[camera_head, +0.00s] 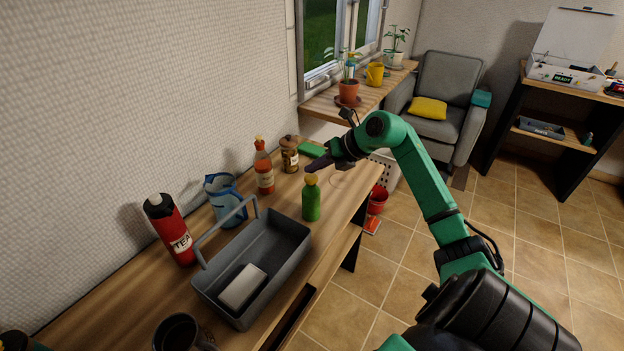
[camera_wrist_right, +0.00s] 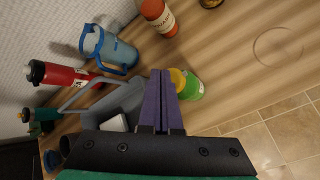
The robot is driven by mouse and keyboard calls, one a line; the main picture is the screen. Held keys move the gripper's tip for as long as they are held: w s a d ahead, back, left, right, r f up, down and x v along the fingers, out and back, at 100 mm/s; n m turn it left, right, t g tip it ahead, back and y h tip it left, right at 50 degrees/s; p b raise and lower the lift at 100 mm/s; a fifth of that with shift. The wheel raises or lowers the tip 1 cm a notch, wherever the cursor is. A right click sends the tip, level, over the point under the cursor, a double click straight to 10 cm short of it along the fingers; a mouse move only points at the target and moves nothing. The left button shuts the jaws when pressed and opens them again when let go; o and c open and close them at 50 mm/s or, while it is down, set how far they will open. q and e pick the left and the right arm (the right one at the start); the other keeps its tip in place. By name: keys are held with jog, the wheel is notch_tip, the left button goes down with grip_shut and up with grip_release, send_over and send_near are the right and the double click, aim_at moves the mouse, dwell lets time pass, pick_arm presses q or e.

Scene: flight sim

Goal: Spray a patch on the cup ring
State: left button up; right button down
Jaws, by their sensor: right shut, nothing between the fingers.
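The cup ring (camera_head: 340,180) is a faint round mark on the wooden counter, right of the green bottle; it shows more clearly in the right wrist view (camera_wrist_right: 278,45). The green bottle (camera_head: 311,203) with a yellow cap stands upright near the counter's front edge; it also shows in the right wrist view (camera_wrist_right: 190,88). My right gripper (camera_head: 314,166) is shut and empty, its purple fingers close above the bottle's cap. In the right wrist view the shut fingers (camera_wrist_right: 160,73) partly cover the cap. I cannot tell whether they touch it. My left gripper is not in view.
A grey caddy (camera_head: 282,226) with a pale block stands left of the bottle. Behind are a red tea flask (camera_head: 171,230), a blue pitcher (camera_head: 225,199), a sauce bottle (camera_head: 263,172) and a brown jar (camera_head: 289,156). A dark mug (camera_head: 180,333) stands at the front. The counter around the ring is clear.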

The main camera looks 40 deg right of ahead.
aim_at(315, 178)
jog(key=shift+f+b, duration=0.4)
jog(key=shift+f, duration=0.25)
jog(key=shift+r, duration=0.65)
notch_tip(315, 178, up, 6)
jog(key=p, duration=0.4)
jog(key=shift+p, duration=0.3)
dwell(0.5)
